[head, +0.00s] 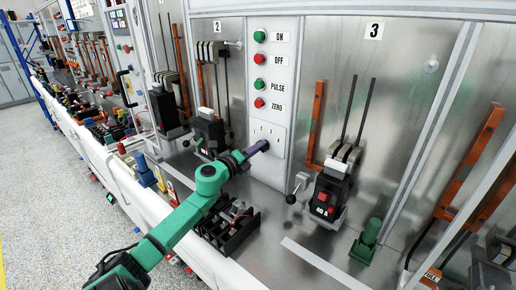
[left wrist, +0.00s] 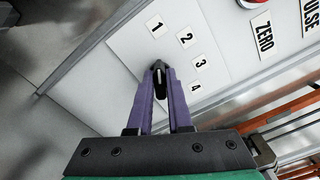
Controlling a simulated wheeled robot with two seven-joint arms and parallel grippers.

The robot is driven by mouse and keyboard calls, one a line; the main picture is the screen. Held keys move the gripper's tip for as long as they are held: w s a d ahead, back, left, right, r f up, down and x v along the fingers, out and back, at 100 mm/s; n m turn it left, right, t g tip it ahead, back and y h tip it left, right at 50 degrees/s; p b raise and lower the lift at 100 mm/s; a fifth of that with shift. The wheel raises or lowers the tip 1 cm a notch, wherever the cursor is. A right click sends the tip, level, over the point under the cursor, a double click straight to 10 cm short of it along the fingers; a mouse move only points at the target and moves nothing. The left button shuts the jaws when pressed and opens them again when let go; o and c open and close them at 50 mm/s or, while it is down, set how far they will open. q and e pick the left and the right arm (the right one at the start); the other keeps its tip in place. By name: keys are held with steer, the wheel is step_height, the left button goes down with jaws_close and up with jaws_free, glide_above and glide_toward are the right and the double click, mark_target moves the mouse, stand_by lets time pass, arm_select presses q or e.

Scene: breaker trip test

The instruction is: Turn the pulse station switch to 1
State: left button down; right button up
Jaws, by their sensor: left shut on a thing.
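The pulse station switch (left wrist: 158,76) is a small black knob with a pale stripe, on a white plate with labels 1 (left wrist: 156,26), 2, 3 and 4 in an arc. My left gripper (left wrist: 159,85), with purple fingers, is shut on the knob, one finger on each side. The stripe runs roughly up the picture, about towards label 1; its exact setting is hard to tell. In the head view the left gripper (head: 262,146) reaches the lower part of the white station panel (head: 270,180) and hides the knob. My right gripper is not in view.
Above the switch are the green and red ON, OFF, PULSE and ZERO (head: 259,103) buttons. To the right stands a black breaker (head: 328,190) with a ball-ended lever (head: 291,198) beside it. A dark open box (head: 233,232) lies below my arm. Another breaker (head: 209,130) stands left.

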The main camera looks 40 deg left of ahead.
arm_select(q)
steer(key=c, duration=0.8)
jaws_free()
steer(key=shift+c, duration=0.2)
steer(key=s+b, duration=0.2)
steer(key=s, duration=1.2)
steer(key=shift+s+d, duration=0.15)
steer(key=shift+s, duration=0.2)
steer(key=shift+w, duration=0.1)
